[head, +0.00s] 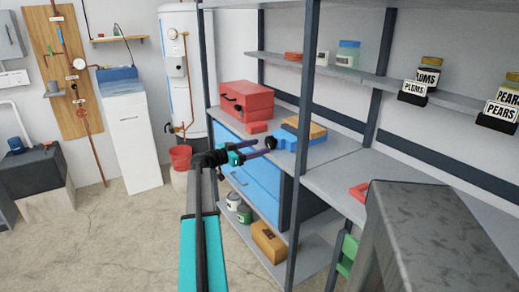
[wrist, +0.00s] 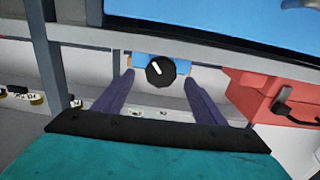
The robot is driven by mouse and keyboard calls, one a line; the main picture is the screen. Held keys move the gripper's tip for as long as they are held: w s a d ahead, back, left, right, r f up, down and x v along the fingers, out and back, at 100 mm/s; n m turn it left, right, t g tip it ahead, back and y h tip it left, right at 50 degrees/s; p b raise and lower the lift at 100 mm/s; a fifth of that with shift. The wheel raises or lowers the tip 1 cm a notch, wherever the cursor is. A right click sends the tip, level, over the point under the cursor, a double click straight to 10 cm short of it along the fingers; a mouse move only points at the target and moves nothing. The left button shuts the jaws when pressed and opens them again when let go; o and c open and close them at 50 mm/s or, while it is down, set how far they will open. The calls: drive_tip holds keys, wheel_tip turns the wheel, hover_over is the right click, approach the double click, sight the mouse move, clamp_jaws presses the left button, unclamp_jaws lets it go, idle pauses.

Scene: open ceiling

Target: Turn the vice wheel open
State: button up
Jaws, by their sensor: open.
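The blue vice (head: 302,140) sits on the grey shelf bench, with its round black wheel (head: 271,143) facing my arm. My gripper (head: 258,149) reaches in from the left, its purple fingers close to the wheel. In the wrist view, the wheel (wrist: 160,72) with a white mark appears between the two fingertips of my gripper (wrist: 160,84), with the blue vice body (wrist: 152,57) behind it. The fingers are spread apart, with gaps showing on both sides of the wheel. I cannot tell whether the fingertips reach around its rim.
A dark upright post (head: 303,150) stands close by. Blue drawers (head: 252,174) are below.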

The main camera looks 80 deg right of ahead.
drive_tip(key=b+v, duration=0.5)
drive_tip(key=v, duration=0.7)
drive_tip(key=shift+w+a+b, duration=0.25)
drive_tip(key=shift+b, duration=0.15)
idle(1.3)
drive_tip(key=shift+f, duration=0.1)
drive_tip(key=shift+f+b, duration=0.1)
drive_tip(key=shift+b, duration=0.45)
drive_tip(key=v, duration=1.3)
drive_tip(key=shift+w+a, duration=0.3)
